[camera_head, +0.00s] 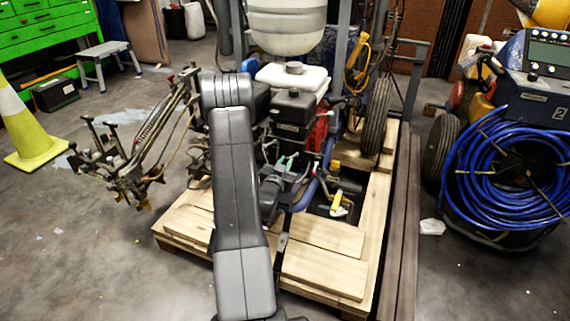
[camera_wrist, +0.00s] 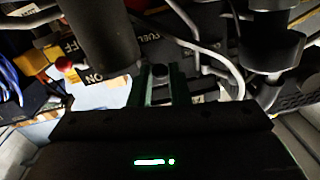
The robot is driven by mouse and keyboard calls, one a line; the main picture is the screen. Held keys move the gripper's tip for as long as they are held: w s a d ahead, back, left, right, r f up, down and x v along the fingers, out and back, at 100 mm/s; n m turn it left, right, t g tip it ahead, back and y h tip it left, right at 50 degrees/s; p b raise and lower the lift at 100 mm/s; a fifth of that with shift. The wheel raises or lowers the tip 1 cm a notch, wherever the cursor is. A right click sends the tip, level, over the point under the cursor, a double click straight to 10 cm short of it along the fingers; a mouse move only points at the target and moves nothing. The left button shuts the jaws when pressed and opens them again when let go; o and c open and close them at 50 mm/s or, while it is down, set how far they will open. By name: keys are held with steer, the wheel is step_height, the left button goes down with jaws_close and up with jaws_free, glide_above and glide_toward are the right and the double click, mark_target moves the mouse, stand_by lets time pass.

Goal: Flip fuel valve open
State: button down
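The line striper (camera_head: 292,105) stands on a wooden pallet, with its engine and white tank in the middle of the head view. My gripper (camera_head: 285,163) is at the engine's front side. In the wrist view my gripper (camera_wrist: 160,88) shows two green fingers standing apart. A small dark rounded part (camera_wrist: 159,71) shows between the fingertips, just below the FUEL label (camera_wrist: 148,38); it may be the fuel valve's lever. I cannot tell if the fingers touch it. The valve's position is not readable. In the head view my arm and gripper hide the valve area.
A red knob (camera_wrist: 64,64) sits beside OFF and ON markings, left of my fingers. A dark cylinder (camera_wrist: 98,35) and a pale hose (camera_wrist: 215,60) are close around the gripper. A blue hose reel (camera_head: 510,180) stands right; a yellow cone (camera_head: 30,135) stands left.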

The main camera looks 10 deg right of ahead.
steer(key=shift+s+d+f+b, duration=0.1)
steer(key=shift+b, duration=0.25)
steer(key=n+y+b, duration=0.1)
steer(key=s+d+n+t+y+b, duration=0.1)
steer(key=y+b, duration=0.1)
steer(key=shift+f, duration=0.15)
steer(key=n+y, duration=0.1)
steer(key=d+n+t+y+b, duration=0.1)
steer(key=y, duration=0.1)
steer(key=n+y+b, duration=0.1)
steer(key=shift+s+d, duration=0.2)
steer(key=shift+s, duration=0.2)
steer(key=n+y, duration=0.1)
steer(key=y, duration=0.1)
steer(key=d+n+y, duration=0.1)
steer(key=y, duration=0.1)
steer(key=d+n+y, duration=0.1)
steer(key=y, duration=0.1)
steer(key=shift+s+r+n, duration=0.3)
steer(key=shift+n, duration=0.1)
steer(key=shift+d+n+g+y+p, duration=0.1)
steer(key=shift+d+n+g+y, duration=0.2)
steer(key=shift+n+y, duration=0.4)
steer(key=shift+d+n+g+y+p, duration=0.1)
steer(key=shift+d+n+g+y, duration=0.2)
steer(key=shift+y, duration=0.6)
steer(key=shift+d+n+g+y+p, duration=0.1)
steer(key=shift+d+n+g+y, duration=0.2)
steer(key=shift+n+y, duration=0.4)
steer(key=shift+y, duration=0.3)
